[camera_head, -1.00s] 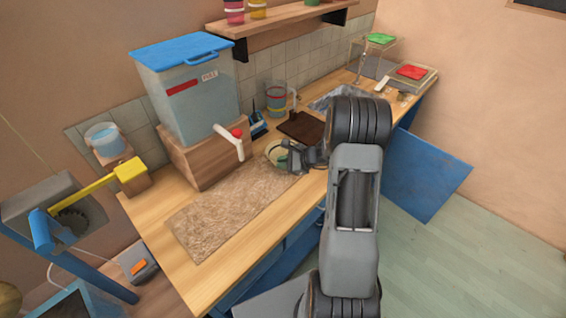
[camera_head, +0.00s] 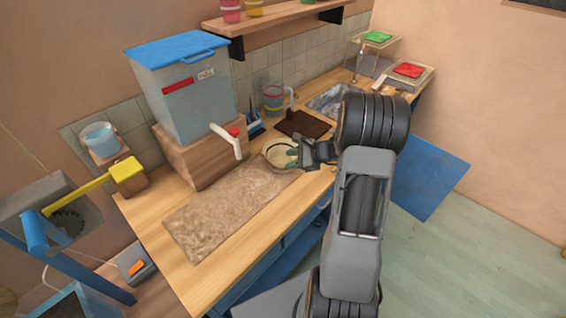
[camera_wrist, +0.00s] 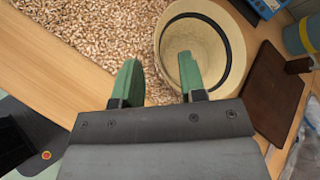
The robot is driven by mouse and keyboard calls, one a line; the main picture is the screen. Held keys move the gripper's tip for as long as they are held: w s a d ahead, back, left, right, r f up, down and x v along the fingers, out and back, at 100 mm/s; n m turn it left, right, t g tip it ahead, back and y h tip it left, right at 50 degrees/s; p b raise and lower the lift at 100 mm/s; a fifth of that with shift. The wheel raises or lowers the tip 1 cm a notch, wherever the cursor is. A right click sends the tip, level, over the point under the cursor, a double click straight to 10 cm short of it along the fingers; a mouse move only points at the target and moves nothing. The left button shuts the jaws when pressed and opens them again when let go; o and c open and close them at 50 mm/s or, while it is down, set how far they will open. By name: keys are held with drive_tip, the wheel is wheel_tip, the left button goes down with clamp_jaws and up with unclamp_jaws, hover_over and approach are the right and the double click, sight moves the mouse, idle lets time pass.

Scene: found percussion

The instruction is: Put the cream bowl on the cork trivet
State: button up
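The cream bowl (camera_head: 277,158) stands upright on the wooden counter at the far end of a speckled tan mat (camera_head: 222,210). In the wrist view the cream bowl (camera_wrist: 215,37) has a dark rim band and looks empty. My gripper (camera_head: 294,158) is at the bowl's near right side. In the wrist view my gripper (camera_wrist: 160,80) is open: one green finger overlaps the bowl's inside, the other is outside over the mat (camera_wrist: 85,30). Contact cannot be told. The mat has a cork-like grain; a flat dark brown board (camera_head: 303,124) lies behind the bowl. Which is the trivet is unclear.
A clear tank (camera_head: 195,105) with a blue lid stands on a wooden block (camera_head: 200,160); its white tap (camera_head: 229,142) juts toward the bowl. The counter's front strip is clear.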

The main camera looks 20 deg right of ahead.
drive_tip(key=v, duration=0.6)
drive_tip(key=s+a+r+n+g+h, duration=0.1)
drive_tip(key=s+a+r+n+h, duration=0.3)
drive_tip(key=s+a+n, duration=0.4)
drive_tip(key=s+a+r+n+g+h, duration=0.2)
drive_tip(key=s+a+r+n+h, duration=0.2)
drive_tip(key=n, duration=0.9)
drive_tip(key=shift+s+a+r+g+b, duration=0.3)
drive_tip(key=shift+s+a+r, duration=0.9)
drive_tip(key=shift+s+a, duration=1.2)
drive_tip(key=shift+a, duration=0.1)
